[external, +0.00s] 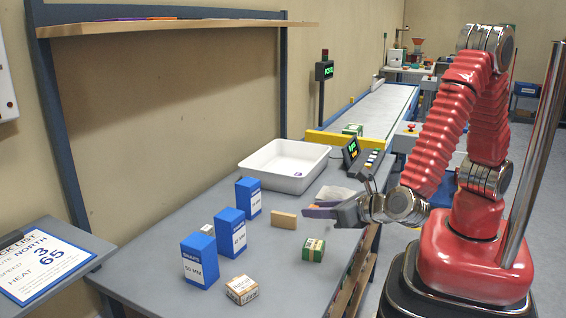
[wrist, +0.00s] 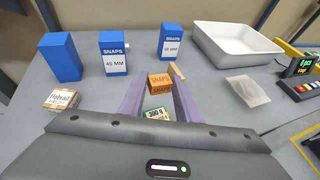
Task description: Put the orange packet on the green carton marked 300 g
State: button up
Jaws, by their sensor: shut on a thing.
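My gripper (external: 322,210) is above the bench, and its two purple fingers (wrist: 160,95) are shut on the orange packet (wrist: 160,82), a small block marked SNAPS. In the external view I cannot make out the packet at the fingers. The green carton marked 300 g (wrist: 157,113) stands on the bench below the fingers, closer to my wrist than the packet in the wrist view; part of it is hidden by my gripper body. In the external view the carton (external: 313,250) stands apart, below my gripper.
Three blue SNAPS boxes (external: 200,262) stand in a row at left. A small Habrad-like labelled box (external: 242,290) lies in front of them. A tan block (external: 285,220) is near the fingers. A white tray (external: 306,185) and a display (external: 351,152) stand behind.

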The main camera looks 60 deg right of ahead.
jog(key=shift+s+d, duration=0.15)
jog(key=shift+d, duration=0.35)
send_over(319, 247)
jog(key=shift+a+f, duration=0.1)
jog(key=shift+f, duration=2.8)
jog(key=shift+f, duration=0.1)
jog(key=shift+f, duration=1.95)
jog(key=o, duration=1)
jog(key=shift+f, duration=0.1)
